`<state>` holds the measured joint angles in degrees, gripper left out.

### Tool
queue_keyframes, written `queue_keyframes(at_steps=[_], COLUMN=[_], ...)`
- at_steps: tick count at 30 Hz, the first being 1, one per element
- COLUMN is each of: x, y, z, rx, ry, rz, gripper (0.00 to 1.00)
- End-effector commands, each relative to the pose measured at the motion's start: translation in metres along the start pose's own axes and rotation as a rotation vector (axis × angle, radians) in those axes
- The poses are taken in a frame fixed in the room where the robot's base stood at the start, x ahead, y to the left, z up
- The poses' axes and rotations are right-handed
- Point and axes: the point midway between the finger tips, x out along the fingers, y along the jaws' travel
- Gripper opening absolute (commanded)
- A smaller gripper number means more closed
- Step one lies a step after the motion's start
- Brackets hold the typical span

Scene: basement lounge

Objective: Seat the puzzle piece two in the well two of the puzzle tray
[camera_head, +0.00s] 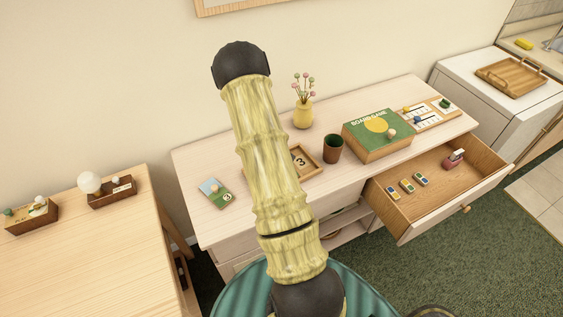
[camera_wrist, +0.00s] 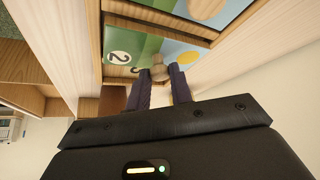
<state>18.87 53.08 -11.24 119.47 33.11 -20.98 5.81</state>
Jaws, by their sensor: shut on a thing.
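In the wrist view, puzzle piece two (camera_wrist: 120,57), green, blue and yellow with a white "2" disc, is at the puzzle tray (camera_wrist: 160,24). My gripper (camera_wrist: 160,77) is shut on its pale round knob (camera_wrist: 158,69). A dark mark, perhaps the well's printed number, shows at the piece's near edge, by the fingers. Whether the piece is above, on or in well two cannot be told. In the head view, my arm hides the gripper and most of the puzzle tray (camera_head: 318,165); a well marked "3" shows to its right.
Another puzzle piece, marked "3" (camera_head: 221,194), lies left of my arm. A dark cup (camera_head: 333,148), a flower vase (camera_head: 303,114) and a game box (camera_head: 377,137) stand on the cabinet. A drawer (camera_head: 428,205) hangs open at the right.

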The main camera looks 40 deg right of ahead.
Motion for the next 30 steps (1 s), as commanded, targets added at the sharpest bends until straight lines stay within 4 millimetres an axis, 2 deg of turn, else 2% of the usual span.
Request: queue_keyframes(at_steps=[3,14,15,18,30], x=[0.0075,0.0112,0.0106,0.0102,0.0058], y=[-0.0002,-0.0005,-0.0005,-0.0005,-0.0004], z=[0.0046,0.0071,0.0068,0.0066,0.0037], rx=[0.000,-0.001,-0.001,-0.001,0.000], ry=[0.001,0.001,0.001,0.001,0.001], rz=[-0.001,-0.002,-0.002,-0.002,-0.002], gripper=[0.00,0.00,0.26,0.44,0.44])
